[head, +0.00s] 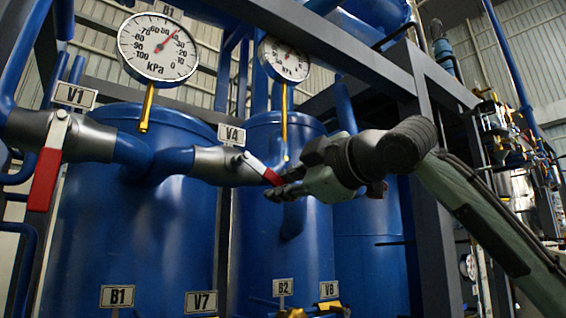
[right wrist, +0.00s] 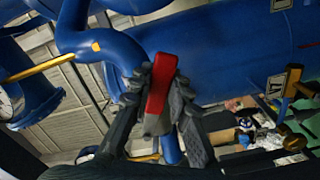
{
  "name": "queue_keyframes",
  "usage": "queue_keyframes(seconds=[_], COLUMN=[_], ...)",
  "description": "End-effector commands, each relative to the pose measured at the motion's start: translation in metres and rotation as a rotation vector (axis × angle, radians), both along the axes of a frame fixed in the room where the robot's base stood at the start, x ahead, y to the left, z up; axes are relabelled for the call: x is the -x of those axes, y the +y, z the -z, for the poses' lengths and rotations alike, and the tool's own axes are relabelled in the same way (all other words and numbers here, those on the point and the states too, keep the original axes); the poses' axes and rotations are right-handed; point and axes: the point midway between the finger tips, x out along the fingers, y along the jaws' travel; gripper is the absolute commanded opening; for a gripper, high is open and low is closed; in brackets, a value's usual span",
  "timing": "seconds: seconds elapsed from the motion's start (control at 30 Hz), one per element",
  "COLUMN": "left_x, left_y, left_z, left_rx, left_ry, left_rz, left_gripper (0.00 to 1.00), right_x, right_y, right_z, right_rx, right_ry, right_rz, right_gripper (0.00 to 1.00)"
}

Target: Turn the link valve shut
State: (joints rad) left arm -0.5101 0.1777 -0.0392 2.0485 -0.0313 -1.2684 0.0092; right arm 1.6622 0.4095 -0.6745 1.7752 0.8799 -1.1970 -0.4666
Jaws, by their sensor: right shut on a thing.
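The valve labelled V4 (head: 218,163) sits on the blue pipe joining the two big blue tanks. I take it as the link valve, though its tag reads only V4. Its red lever (head: 262,170) slants down to the right, away from the valve body. My right gripper (head: 276,184) reaches in from the right and is shut on the lever's outer end. In the right wrist view the red lever (right wrist: 160,82) lies between the two dark fingers of the gripper (right wrist: 158,92). The fingers hide part of the lever. My left gripper is not in view.
Valve V1 (head: 85,138) stands at the left with its red lever (head: 46,180) hanging down. Two kPa gauges (head: 158,49) (head: 284,60) stand on brass stems above the tanks (head: 130,240) (head: 285,240). A dark steel frame (head: 425,170) rises behind my right arm.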

Motion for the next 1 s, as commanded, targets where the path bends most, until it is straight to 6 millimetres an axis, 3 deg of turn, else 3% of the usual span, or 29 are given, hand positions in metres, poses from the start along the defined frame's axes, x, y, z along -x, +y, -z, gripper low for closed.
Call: queue_keyframes(seconds=[0.5,1.0], left_x=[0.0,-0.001], left_y=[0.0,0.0], left_z=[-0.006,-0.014], left_rx=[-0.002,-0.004], left_ry=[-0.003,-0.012], left_rz=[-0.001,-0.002], left_gripper=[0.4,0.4], right_x=[0.01,0.028], right_y=[0.024,0.048], right_z=[0.03,0.041], right_rx=[-0.396,-0.739], right_ry=[0.287,0.536], right_rz=[-0.006,-0.004], right_gripper=[0.0,0.0])
